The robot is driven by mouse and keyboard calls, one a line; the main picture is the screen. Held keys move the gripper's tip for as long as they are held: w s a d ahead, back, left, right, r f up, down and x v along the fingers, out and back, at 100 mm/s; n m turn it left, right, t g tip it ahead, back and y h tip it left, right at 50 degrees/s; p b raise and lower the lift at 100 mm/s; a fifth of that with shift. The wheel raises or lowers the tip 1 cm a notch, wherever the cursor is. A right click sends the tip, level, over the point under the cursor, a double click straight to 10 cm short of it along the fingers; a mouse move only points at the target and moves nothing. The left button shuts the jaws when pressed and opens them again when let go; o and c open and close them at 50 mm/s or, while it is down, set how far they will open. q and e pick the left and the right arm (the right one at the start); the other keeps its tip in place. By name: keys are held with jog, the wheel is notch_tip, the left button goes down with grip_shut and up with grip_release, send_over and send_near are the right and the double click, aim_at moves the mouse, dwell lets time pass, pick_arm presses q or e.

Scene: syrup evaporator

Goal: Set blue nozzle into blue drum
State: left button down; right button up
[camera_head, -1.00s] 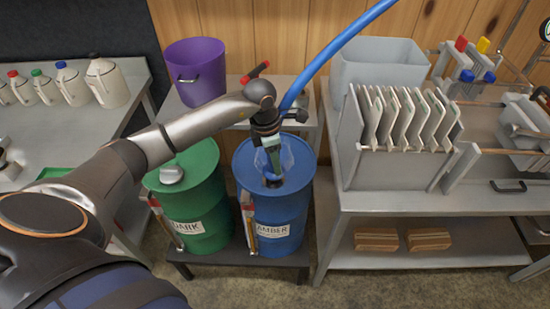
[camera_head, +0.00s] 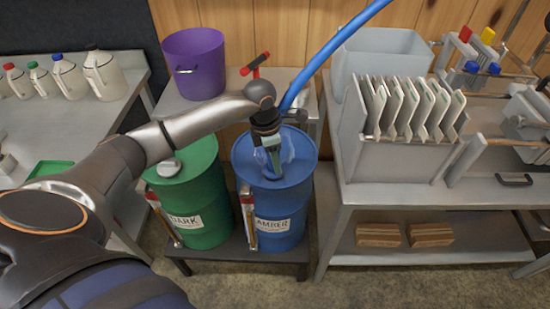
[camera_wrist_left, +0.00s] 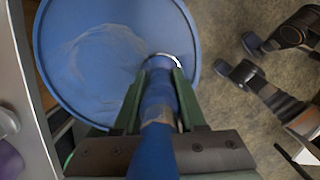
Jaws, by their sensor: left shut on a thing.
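The blue drum (camera_head: 283,205), labelled AMBER, stands on a low dark stand; its round top also shows in the left wrist view (camera_wrist_left: 75,85). My left gripper (camera_head: 271,160) points down over the drum's top. In the left wrist view its green-padded fingers (camera_wrist_left: 157,98) are shut around the blue nozzle (camera_wrist_left: 158,95), which hangs from a thick blue hose (camera_head: 335,50). The nozzle's far end is at the ringed opening near the drum's rim; how deep it sits is hidden.
A green drum (camera_head: 190,205), labelled DARK, stands close on the left. A purple bucket (camera_head: 196,65) is on the table behind. A grey bench (camera_head: 400,193) with a plate rack (camera_head: 400,160) is on the right. Open floor lies in front.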

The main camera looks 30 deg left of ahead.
pick_arm(q)
jog(key=shift+r, duration=0.1)
grip_release()
dwell(0.5)
jog(key=shift+s+a+r+p, duration=0.15)
jog(key=shift+r+p, duration=0.85)
jog(key=shift+r, duration=0.3)
jog(key=shift+s+a+r+p, duration=0.1)
jog(key=shift+a+r+p, duration=0.05)
jog(key=shift+r+p, duration=1.05)
jog(key=shift+s+a+r+p, duration=0.15)
jog(key=shift+r+p, duration=0.65)
jog(key=shift+r, duration=0.65)
jog(key=shift+s+f, duration=0.1)
jog(key=shift+s, duration=0.05)
